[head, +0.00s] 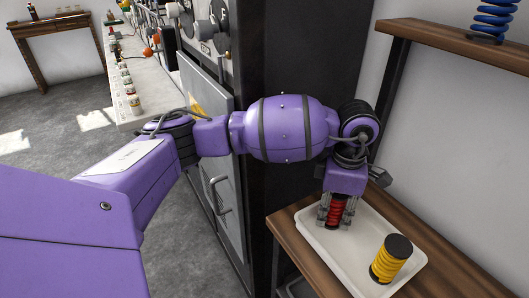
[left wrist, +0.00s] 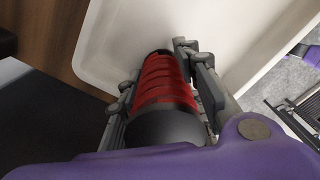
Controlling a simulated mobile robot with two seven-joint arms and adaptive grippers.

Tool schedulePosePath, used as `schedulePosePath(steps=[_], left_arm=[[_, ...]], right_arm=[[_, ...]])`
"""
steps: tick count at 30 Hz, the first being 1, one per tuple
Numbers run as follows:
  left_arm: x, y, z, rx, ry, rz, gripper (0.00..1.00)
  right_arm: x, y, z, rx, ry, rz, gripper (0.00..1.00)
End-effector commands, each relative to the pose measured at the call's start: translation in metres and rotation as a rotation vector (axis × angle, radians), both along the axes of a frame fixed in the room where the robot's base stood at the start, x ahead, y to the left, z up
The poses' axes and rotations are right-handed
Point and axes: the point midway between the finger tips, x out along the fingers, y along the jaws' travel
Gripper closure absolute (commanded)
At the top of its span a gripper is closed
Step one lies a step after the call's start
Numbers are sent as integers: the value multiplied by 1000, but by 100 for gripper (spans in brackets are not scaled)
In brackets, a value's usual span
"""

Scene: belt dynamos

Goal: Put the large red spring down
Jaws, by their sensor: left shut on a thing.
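The large red spring (head: 337,210) has red coils and dark end caps. My left gripper (head: 336,222) is shut around it from above, over the white tray (head: 310,240) on the wooden shelf. The spring stands about upright in the head view. In the left wrist view the red spring (left wrist: 164,82) lies between the two grey fingers of my left gripper (left wrist: 168,90). Whether its lower end touches the tray is hidden. My right gripper is in neither view.
A yellow spring (head: 388,262) with dark caps stands in the tray, right of the red one. A blue spring (head: 492,18) stands on the upper wooden shelf (head: 450,40). A tall dark cabinet (head: 262,200) stands close on the left. The tray's middle has some free room.

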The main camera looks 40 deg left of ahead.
Motion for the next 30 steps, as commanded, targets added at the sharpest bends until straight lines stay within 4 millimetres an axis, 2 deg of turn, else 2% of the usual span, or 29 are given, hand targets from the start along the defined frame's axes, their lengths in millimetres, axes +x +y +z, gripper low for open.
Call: schedulePosePath(steps=[5, 6, 7, 15, 19, 23, 30], left_arm=[[1, -1, -1, -1, -4, -1, 100], [1, -1, -1, -1, -4, -1, 62], [1, -1, 0, -1, -4, -1, 59], [1, -1, 1, -1, -5, -1, 59], [2, -1, 8, -2, -8, -1, 59], [3, -2, 29, -2, -11, -3, 59], [3, -1, 82, -2, -11, -1, 59]], right_arm=[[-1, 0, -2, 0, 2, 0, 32], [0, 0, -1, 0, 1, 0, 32], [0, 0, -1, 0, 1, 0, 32], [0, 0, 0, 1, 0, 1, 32], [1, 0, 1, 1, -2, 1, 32], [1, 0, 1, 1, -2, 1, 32], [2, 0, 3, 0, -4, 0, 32]])
